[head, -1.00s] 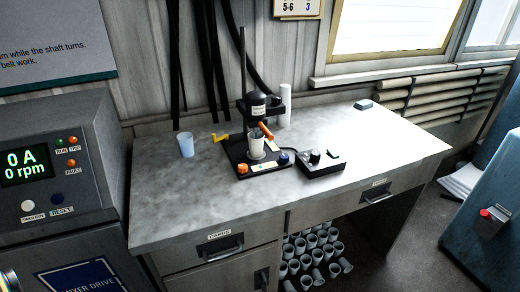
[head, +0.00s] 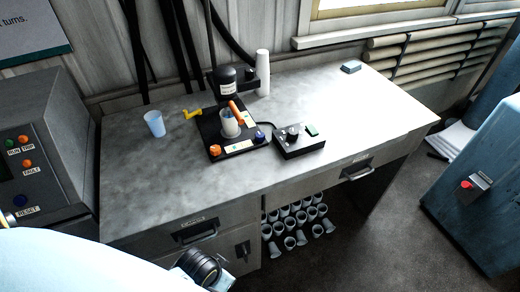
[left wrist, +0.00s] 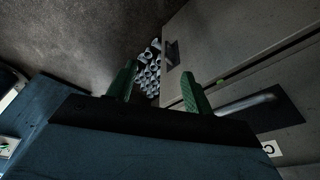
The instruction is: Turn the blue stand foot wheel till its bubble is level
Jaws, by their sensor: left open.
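The blue foot wheel (head: 260,136) sits at the front right corner of the black stand base (head: 213,134) on the bench, in the head view. An orange foot wheel (head: 215,150) is at the front left corner. A small green spot (head: 235,148), perhaps the bubble, shows between them; its level is too small to read. My left gripper (left wrist: 160,69) is open and empty in the left wrist view, its green fingers apart before the drawer fronts, away from the stand. My left arm shows at the lower left of the head view. My right gripper is not in view.
A cup with an orange-handled tool (head: 231,124) stands on the base. A black control box (head: 298,142) is just right of the blue wheel. A blue cup (head: 154,123) and yellow crank (head: 192,113) are left.

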